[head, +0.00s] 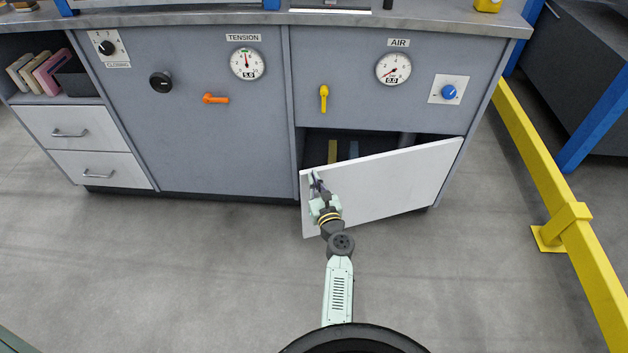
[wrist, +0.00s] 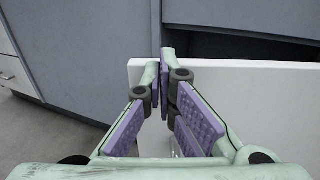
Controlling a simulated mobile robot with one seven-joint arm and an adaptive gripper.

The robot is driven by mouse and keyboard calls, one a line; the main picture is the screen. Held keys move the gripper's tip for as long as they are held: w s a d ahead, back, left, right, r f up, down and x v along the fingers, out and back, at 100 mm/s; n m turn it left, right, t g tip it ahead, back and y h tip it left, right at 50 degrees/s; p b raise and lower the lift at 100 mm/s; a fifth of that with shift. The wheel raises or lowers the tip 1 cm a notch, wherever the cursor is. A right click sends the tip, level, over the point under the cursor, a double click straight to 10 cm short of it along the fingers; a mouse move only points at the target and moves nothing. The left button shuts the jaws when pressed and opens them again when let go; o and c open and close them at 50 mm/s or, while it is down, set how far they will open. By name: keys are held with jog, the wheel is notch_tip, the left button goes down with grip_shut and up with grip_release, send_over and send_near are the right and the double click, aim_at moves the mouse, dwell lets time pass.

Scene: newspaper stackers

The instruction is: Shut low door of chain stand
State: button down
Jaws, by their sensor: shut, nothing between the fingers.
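The low door (head: 395,181) of the stand is a white panel hinged at its right side. It stands partly open, its left edge swung out from the grey cabinet (head: 240,140). In the wrist view the door (wrist: 245,90) lies behind the fingers, its top left corner showing. My gripper (head: 315,178) is shut and empty at the door's left end, near the top corner. In the wrist view the fingertips (wrist: 164,55) are together in front of the door's face. I cannot tell whether they touch it. The door hides part of the compartment opening.
The dark opening (head: 375,142) shows above the door, with a tan upright piece inside. Two white drawers (head: 80,130) are shut at the left. A yellow rail (head: 560,200) runs along the right. Grey floor is clear to the left of my arm.

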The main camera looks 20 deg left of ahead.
jog(key=w+a+h+b, duration=0.1)
jog(key=w+a+b, duration=0.1)
jog(key=w, duration=0.4)
jog(key=w+a+m+t+b, duration=0.1)
jog(key=w+a+b, duration=0.1)
jog(key=w+a, duration=0.3)
jog(key=shift+w+a+h, duration=0.3)
jog(key=shift+w+h, duration=0.1)
jog(key=shift+w, duration=0.15)
jog(key=shift+s, duration=0.1)
